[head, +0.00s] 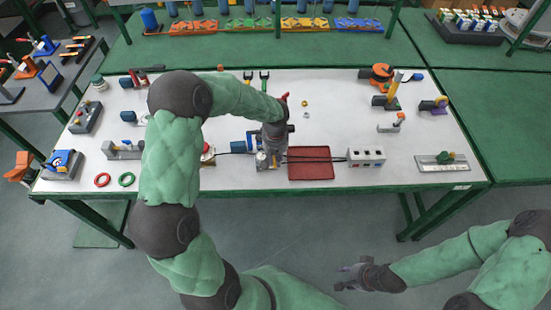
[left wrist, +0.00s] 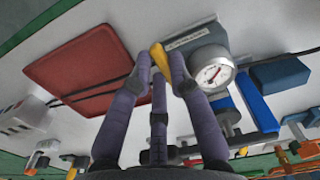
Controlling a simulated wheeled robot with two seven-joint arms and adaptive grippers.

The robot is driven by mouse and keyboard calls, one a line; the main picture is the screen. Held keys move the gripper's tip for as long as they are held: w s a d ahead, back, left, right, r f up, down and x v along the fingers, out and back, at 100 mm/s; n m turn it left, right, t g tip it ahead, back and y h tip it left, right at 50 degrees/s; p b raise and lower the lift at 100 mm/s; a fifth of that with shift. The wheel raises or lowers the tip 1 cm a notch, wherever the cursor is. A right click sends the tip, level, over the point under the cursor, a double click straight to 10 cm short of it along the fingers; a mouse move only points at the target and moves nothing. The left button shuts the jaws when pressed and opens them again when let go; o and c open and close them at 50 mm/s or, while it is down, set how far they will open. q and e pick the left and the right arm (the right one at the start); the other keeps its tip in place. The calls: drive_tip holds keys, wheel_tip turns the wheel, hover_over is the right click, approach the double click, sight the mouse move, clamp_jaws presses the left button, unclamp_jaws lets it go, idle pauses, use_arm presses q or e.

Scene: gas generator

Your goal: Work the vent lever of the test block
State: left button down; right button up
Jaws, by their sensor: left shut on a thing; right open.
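The test block is a grey block with a label plate and a round white-faced gauge (left wrist: 208,70) in the left wrist view. In the head view the block (head: 264,161) shows at the front middle of the white table, partly hidden by my left gripper. The yellow vent lever (left wrist: 160,60) stands up beside the gauge. My left gripper (left wrist: 163,75) is shut on the yellow lever, its fingers around it. In the head view my left gripper (head: 273,152) is over the block, and the lever is hidden. My right gripper (head: 350,277) is open and empty, off the table's front edge.
A red mat (head: 311,176) lies right of the block, with black cables running over it to a white socket box (head: 366,157). A blue cylinder lies left of the block. Red (head: 102,180) and green (head: 126,179) rings lie at front left.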

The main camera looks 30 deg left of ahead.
use_arm(q)
drive_tip(key=n, duration=0.1)
drive_tip(key=n+b, duration=0.2)
drive_tip(key=shift+w+d+f, duration=0.1)
drive_tip(key=shift+w+d, duration=0.25)
drive_tip(key=shift+w, duration=0.05)
drive_tip(key=n+b, duration=0.1)
drive_tip(key=n, duration=0.1)
drive_tip(key=w+n, duration=0.1)
drive_tip(key=n, duration=0.2)
drive_tip(key=shift+w+d+b, duration=0.1)
drive_tip(key=shift+d+b, duration=0.05)
drive_tip(key=shift+b, duration=0.2)
drive_tip(key=n, duration=0.2)
drive_tip(key=w+n+b, duration=0.1)
drive_tip(key=n, duration=0.1)
drive_tip(key=shift+w+n, duration=0.1)
drive_tip(key=shift+n, duration=0.2)
drive_tip(key=n, duration=0.1)
drive_tip(key=w+n, duration=0.1)
drive_tip(key=n, duration=0.1)
drive_tip(key=a+n, duration=0.1)
drive_tip(key=n, duration=0.1)
drive_tip(key=shift+w, duration=0.15)
drive_tip(key=shift+n+b, duration=0.3)
drive_tip(key=c, duration=1.1)
unclamp_jaws()
drive_tip(key=shift+c, duration=0.2)
